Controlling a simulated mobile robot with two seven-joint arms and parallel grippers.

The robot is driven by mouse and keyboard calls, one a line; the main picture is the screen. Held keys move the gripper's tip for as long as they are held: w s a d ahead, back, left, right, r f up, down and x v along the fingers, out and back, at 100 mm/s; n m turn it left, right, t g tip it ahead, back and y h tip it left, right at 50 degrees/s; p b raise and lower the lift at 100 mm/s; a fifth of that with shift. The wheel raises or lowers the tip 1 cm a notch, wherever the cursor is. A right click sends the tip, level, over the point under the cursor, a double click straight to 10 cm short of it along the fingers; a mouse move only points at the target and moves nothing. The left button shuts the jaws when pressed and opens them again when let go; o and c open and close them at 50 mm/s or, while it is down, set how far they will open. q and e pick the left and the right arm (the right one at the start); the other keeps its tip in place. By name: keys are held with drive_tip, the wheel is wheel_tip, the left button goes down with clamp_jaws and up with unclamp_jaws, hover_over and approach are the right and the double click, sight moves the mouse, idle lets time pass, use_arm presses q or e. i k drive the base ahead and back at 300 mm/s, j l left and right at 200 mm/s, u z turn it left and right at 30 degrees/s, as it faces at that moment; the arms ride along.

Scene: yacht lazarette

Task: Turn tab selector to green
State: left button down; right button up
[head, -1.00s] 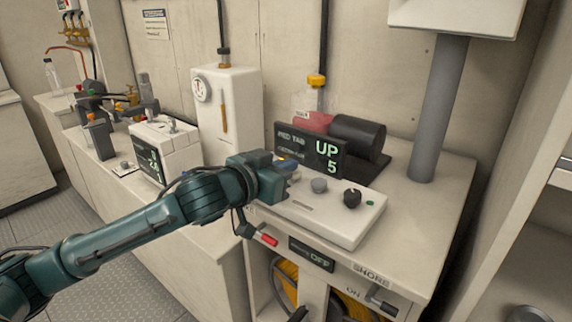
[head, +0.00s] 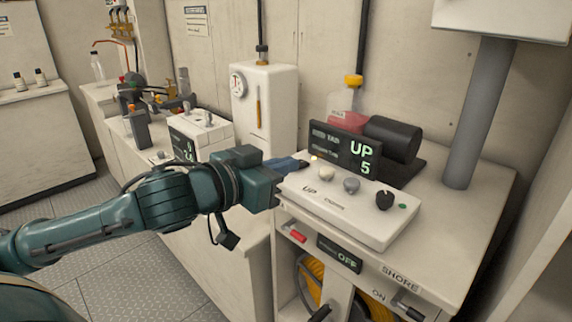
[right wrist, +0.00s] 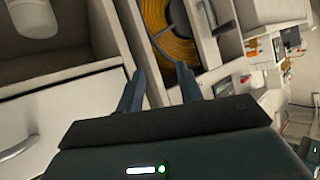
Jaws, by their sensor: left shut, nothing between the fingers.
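The tab selector appears to be the black knob (head: 384,200) on the white sloped control box (head: 345,213). A small green dot (head: 403,206) lies just right of it. A white button (head: 326,174) and a grey button (head: 351,184) sit to its left, with "UP" printed below. A dark display (head: 345,150) behind reads "UP 5". My left gripper (head: 303,162) is shut and empty at the box's left back corner, apart from the knob. The knob's exact pointing is too small to tell. My right gripper (right wrist: 162,85) is open and empty in the right wrist view.
A grey post (head: 476,115) rises at the right. Below are an "OFF" display (head: 339,255), a red switch (head: 294,236) and a yellow hose coil (right wrist: 165,25). The counter right of the box is clear.

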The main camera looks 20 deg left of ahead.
sight(385, 199)
drive_tip(key=k+j, duration=0.25)
drive_tip(key=k, duration=0.2)
drive_tip(key=k+j, duration=0.25)
drive_tip(key=k, duration=0.25)
